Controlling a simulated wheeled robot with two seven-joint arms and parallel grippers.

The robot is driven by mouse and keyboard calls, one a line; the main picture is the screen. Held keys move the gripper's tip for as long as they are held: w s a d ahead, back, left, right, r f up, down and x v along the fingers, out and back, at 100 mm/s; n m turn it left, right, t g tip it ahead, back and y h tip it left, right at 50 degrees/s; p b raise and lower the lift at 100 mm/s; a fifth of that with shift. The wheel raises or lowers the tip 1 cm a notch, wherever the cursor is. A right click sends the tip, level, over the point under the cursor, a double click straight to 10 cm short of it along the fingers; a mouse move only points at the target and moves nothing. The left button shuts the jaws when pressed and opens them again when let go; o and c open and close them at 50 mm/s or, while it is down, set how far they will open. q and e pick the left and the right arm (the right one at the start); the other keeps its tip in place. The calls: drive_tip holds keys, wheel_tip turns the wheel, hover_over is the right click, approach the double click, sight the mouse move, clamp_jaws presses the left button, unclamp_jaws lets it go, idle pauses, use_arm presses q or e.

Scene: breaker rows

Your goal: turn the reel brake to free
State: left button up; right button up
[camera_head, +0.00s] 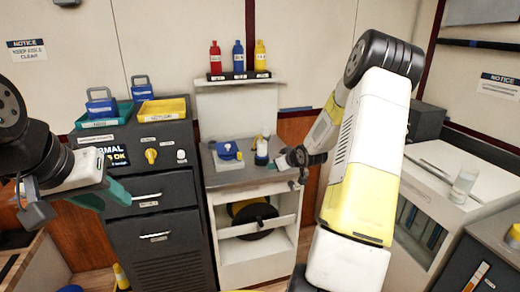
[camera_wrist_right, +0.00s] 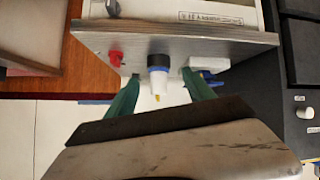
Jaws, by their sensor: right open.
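The reel (camera_head: 250,212), yellow and black, sits in the lower bay of the white middle cabinet, behind a pale bar (camera_head: 258,228). A small dark knob (camera_head: 293,185) is at the right of the cabinet's front edge; I cannot tell if it is the reel brake. My right gripper (camera_head: 300,158) is over the counter's right end. In the right wrist view its green fingers (camera_wrist_right: 160,92) are spread, with nothing held. A white part with a dark collar (camera_wrist_right: 158,72) shows between and beyond them, and a red knob (camera_wrist_right: 116,57) to the left. My left gripper (camera_head: 102,196) is open and empty before the dark cabinet.
Red, blue and yellow bottles (camera_head: 238,60) stand on the shelf above. A dark cabinet (camera_head: 155,240) is left, with trays on top. A white counter (camera_head: 440,170) is right.

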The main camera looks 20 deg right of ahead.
drive_tip(key=s+a+r, duration=0.2)
drive_tip(key=s+r, duration=0.1)
drive_tip(key=r, duration=0.1)
drive_tip(key=s+a+r+g+h, duration=0.1)
drive_tip(key=s+a+r, duration=0.1)
drive_tip(key=r, duration=0.3)
drive_tip(key=shift+s+a+g, duration=0.3)
drive_tip(key=shift+s, duration=0.15)
drive_tip(key=shift+r, duration=0.1)
drive_tip(key=s+a+r+m+g, duration=0.1)
drive_tip(key=s+a+r, duration=0.35)
drive_tip(key=s, duration=0.25)
drive_tip(key=s+a+r+m+g, duration=0.1)
drive_tip(key=s+a+r, duration=0.2)
drive_tip(key=s+r, duration=0.35)
drive_tip(key=s+a+y, duration=0.1)
drive_tip(key=s+a, duration=0.2)
drive_tip(key=s, duration=0.5)
drive_tip(key=s+a+m+g+y, duration=0.1)
drive_tip(key=s+a, duration=0.2)
drive_tip(key=s, duration=0.6)
drive_tip(key=shift+s+a, duration=0.25)
drive_tip(key=shift+s, duration=0.05)
